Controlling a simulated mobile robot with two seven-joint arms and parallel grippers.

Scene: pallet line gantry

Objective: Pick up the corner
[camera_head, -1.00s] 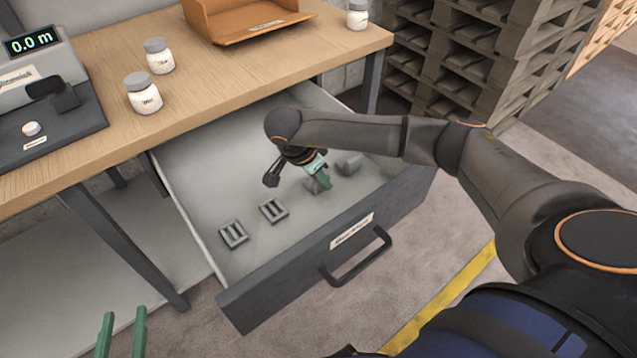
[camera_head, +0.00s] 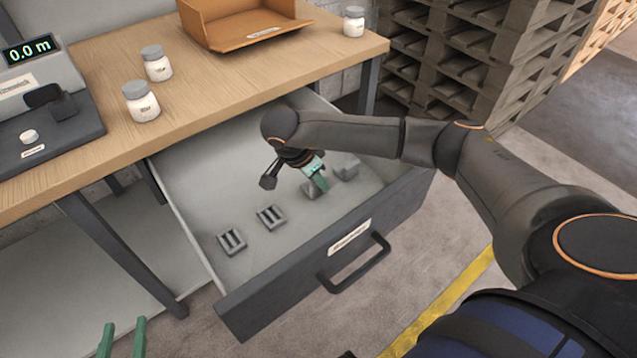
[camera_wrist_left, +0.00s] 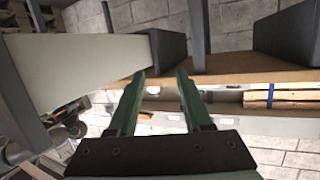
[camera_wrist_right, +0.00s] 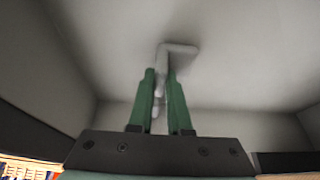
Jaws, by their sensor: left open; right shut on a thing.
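A small grey corner piece (camera_head: 309,189) is in the open drawer, partly hidden by my right gripper (camera_head: 319,184). In the right wrist view, the green fingers of the right gripper (camera_wrist_right: 163,82) are shut on the corner piece (camera_wrist_right: 180,49), whose flat angled part shows beyond the tips. I cannot tell whether it touches the drawer floor. A second grey piece (camera_head: 346,167) lies just right of it. My left gripper (camera_head: 122,341) is open and empty at the lower left, outside the drawer; its spread fingers also show in the left wrist view (camera_wrist_left: 160,75).
Two grey slotted blocks (camera_head: 231,241) lie toward the left of the drawer (camera_head: 205,185). The drawer's dark front and handle (camera_head: 355,262) stand out from the wooden table (camera_head: 215,82). White jars (camera_head: 141,102), an orange tray (camera_head: 245,32) and a scale (camera_head: 45,85) are on top.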

